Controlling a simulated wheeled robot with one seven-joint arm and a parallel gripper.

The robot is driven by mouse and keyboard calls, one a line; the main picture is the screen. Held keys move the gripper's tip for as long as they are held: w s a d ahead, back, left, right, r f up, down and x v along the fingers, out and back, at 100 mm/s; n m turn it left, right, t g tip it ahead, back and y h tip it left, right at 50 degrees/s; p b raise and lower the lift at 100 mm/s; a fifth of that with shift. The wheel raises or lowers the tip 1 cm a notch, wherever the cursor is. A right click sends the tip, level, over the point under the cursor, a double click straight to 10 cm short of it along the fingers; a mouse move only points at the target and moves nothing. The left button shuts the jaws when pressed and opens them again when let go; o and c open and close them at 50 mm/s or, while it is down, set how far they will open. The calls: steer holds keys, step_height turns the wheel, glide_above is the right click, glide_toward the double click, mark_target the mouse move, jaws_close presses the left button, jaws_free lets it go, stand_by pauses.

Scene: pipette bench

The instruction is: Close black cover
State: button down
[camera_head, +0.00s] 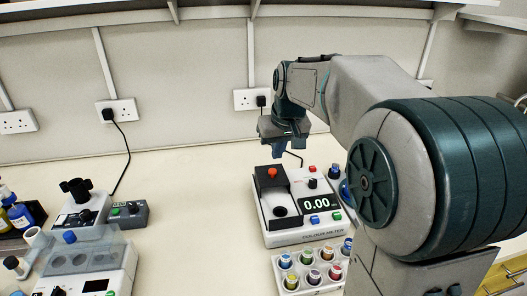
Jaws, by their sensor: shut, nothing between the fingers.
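The white colour meter (312,235) stands on the bench at centre, its display reading 0.00. A black cover (267,185) with a red knob on top sits at the back left of the meter. A dark round opening (281,211) shows in the black panel in front of the cover. My gripper (291,142) hangs above and behind the meter, pointing down. It is shut and empty, apart from the cover in this view.
A white rack (315,285) of several coloured-cap vials stands just in front of the meter. Devices with a clear lid (85,258) and a black knob (76,187) stand at left. Bench between is clear. Wall sockets (252,99) and a cable lie behind.

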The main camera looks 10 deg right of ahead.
steer(key=w, duration=0.9)
steer(key=p, duration=0.2)
glide_above(267, 168)
steer(key=shift+n, duration=0.3)
steer(key=x, duration=0.2)
steer(key=s+x, duration=0.1)
steer(key=x, duration=0.2)
steer(key=s+x, duration=0.1)
steer(key=x, duration=0.2)
steer(key=shift+w+d+f, duration=0.1)
steer(key=shift+d+f, duration=0.05)
steer(key=shift+f, duration=0.3)
steer(key=shift+s+f, duration=0.2)
steer(key=shift+f, duration=0.05)
steer(key=shift+s+d+f, duration=0.15)
steer(key=shift+s+d, duration=0.05)
steer(key=shift+s, duration=0.9)
steer(key=shift+s+d+f, duration=0.1)
steer(key=shift+s+f, duration=0.1)
steer(key=shift+s, duration=0.4)
steer(key=s+b, duration=0.4)
steer(key=s, duration=0.8)
steer(key=shift+s+b, duration=0.25)
steer(key=shift+b, duration=0.1)
steer(key=shift+f, duration=0.1)
